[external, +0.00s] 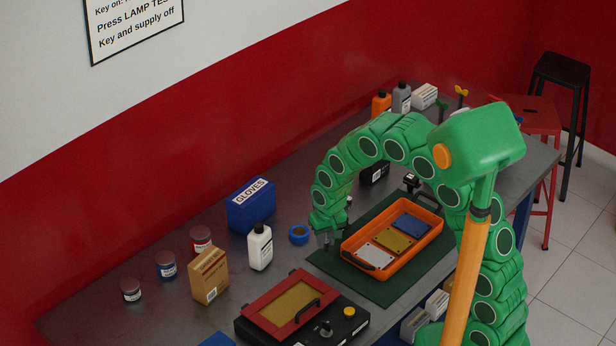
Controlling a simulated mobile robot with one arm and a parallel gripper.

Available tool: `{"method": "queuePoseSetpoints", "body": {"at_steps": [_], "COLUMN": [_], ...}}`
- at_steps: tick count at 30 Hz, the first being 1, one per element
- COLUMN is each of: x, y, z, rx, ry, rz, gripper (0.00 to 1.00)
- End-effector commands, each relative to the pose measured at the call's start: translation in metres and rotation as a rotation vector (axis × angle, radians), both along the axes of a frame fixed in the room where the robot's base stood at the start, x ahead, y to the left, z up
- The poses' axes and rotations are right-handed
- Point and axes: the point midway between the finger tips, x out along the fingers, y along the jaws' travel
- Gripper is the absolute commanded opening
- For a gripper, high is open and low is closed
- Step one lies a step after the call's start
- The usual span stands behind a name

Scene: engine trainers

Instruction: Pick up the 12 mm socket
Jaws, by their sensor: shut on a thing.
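My green segmented arm arches over the table, and my gripper (327,238) points down at the left edge of the dark green mat (408,282), just left of the orange tray (434,238). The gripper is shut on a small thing. It is too small and too covered by the fingers to make out, so I cannot tell if it is the 12 mm socket. I cannot pick out a socket anywhere else in view.
The tray holds white, yellow and blue plates. A blue tape roll (299,235), white bottle (260,248) and blue GLOVES box (251,206) stand left of my gripper. A red-framed panel box (270,303) is in front. Bottles and a white box (424,96) stand behind.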

Motion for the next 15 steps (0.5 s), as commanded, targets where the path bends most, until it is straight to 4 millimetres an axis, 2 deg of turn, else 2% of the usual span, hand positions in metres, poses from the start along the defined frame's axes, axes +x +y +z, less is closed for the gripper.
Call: {"method": "queuePoseSetpoints", "body": {"at_steps": [15], "x": [-0.038], "y": [-0.033], "z": [0.06], "rx": [0.002], "ry": [-0.002], "rz": [-0.001], "gripper": [0.0]}}
